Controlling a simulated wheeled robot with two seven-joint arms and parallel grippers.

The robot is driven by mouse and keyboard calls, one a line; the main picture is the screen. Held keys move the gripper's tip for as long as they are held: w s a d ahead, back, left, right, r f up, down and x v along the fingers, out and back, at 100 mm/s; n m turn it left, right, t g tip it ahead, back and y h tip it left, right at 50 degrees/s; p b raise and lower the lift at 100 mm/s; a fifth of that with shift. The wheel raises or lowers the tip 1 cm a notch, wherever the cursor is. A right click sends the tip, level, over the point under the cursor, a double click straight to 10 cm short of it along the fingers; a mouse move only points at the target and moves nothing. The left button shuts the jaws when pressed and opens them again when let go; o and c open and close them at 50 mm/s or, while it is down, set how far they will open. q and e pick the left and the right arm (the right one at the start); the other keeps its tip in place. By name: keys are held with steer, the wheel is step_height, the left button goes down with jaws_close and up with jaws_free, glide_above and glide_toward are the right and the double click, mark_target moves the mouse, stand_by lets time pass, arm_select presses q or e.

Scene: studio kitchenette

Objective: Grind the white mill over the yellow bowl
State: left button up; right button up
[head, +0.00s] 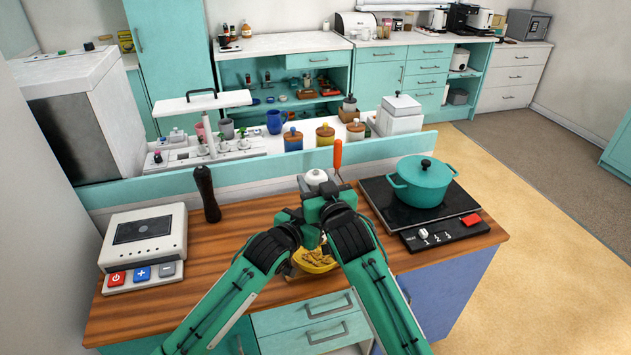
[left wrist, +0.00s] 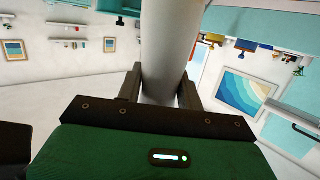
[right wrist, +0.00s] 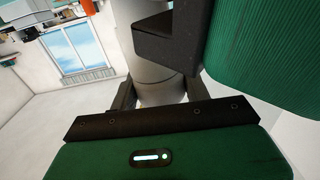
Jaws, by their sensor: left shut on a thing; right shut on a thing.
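The white mill (head: 316,177) is upright above the worktop, with only its rounded top showing in the head view. Both my grippers are around it and hide its body there. My left gripper (left wrist: 160,85) is shut on the white mill (left wrist: 164,40), seen close up in the left wrist view. My right gripper (right wrist: 155,92) is shut on the same mill (right wrist: 145,60); part of my other gripper shows beside it in the right wrist view. The yellow bowl (head: 314,265), with brownish-yellow pieces inside, sits below my grippers, partly covered by my arms.
A dark mill (head: 206,193) stands on the wooden worktop (head: 245,240) to the left, near a white appliance (head: 145,240). On the right, a teal pot (head: 421,183) sits on a black hob (head: 385,205). An orange-handled thing (head: 337,155) rises behind my grippers.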

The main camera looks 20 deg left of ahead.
steer(key=shift+w+d, duration=0.15)
steer(key=o, duration=1)
steer(key=shift+c, duration=0.2)
steer(key=v, duration=1.2)
